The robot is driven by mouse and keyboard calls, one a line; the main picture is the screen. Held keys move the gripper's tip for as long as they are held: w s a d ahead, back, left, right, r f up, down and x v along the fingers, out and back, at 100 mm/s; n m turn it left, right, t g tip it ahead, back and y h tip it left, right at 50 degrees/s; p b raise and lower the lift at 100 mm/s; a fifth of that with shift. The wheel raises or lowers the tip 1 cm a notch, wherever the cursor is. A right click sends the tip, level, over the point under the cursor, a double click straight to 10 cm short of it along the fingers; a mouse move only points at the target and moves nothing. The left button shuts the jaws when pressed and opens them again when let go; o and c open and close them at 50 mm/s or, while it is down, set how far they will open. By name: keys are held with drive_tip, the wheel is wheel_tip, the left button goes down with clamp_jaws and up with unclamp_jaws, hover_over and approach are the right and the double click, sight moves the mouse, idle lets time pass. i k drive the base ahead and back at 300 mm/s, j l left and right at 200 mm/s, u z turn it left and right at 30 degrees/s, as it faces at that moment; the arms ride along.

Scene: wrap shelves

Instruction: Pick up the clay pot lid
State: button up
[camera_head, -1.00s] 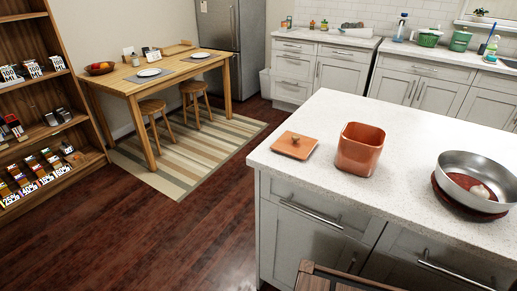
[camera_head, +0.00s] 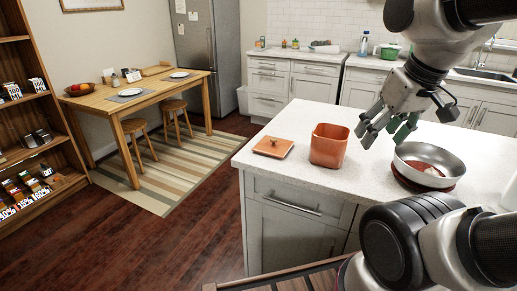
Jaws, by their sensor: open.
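The clay pot lid (camera_head: 273,147) is a flat, square, orange-brown piece with a small knob. It lies on the white countertop (camera_head: 290,115) near the island's left corner. The open clay pot (camera_head: 329,146) stands upright just to its right, apart from it. My gripper (camera_head: 372,132) is open and empty above the counter, to the right of the pot and left of the metal pan. The lid is fully in view and nothing touches it from above.
A metal pan (camera_head: 446,158) with a pale item inside stands on a dark red round mat at the right. The counter left of the lid ends at the island's edge. A wooden piece (camera_head: 285,281) stands in front of the island.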

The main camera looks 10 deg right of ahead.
sight(270, 145)
drive_tip(key=i+j+z, duration=0.25)
drive_tip(key=j, duration=0.15)
drive_tip(key=j+z, duration=0.2)
drive_tip(key=j, duration=0.2)
drive_tip(key=i+j+z, duration=0.25)
drive_tip(key=j, duration=0.15)
drive_tip(key=k, duration=0.1)
